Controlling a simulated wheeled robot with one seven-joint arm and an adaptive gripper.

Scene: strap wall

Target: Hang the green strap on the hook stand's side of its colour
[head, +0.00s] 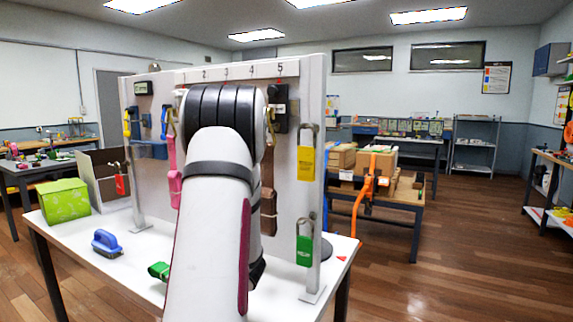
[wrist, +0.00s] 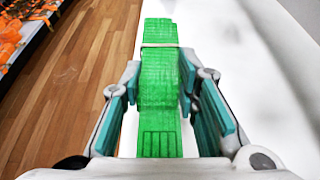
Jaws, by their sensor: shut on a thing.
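The green strap (wrist: 160,75) is a folded bundle with a pale band around it. In the wrist view it lies between the two fingers of my gripper (wrist: 158,88), which is shut on it, over the white table. In the head view a green end (head: 159,270) shows low at the left of my arm; my arm hides the gripper and the rest. The upright white panel (head: 225,73) carries numbered positions along its top. I cannot pick out a separate hook stand with coloured sides for sure; my arm covers the middle.
A pink strap (head: 174,185) and a brown strap (head: 268,205) hang on the panel. A yellow padlock (head: 306,163) and a green padlock (head: 304,250) hang at its right edge.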

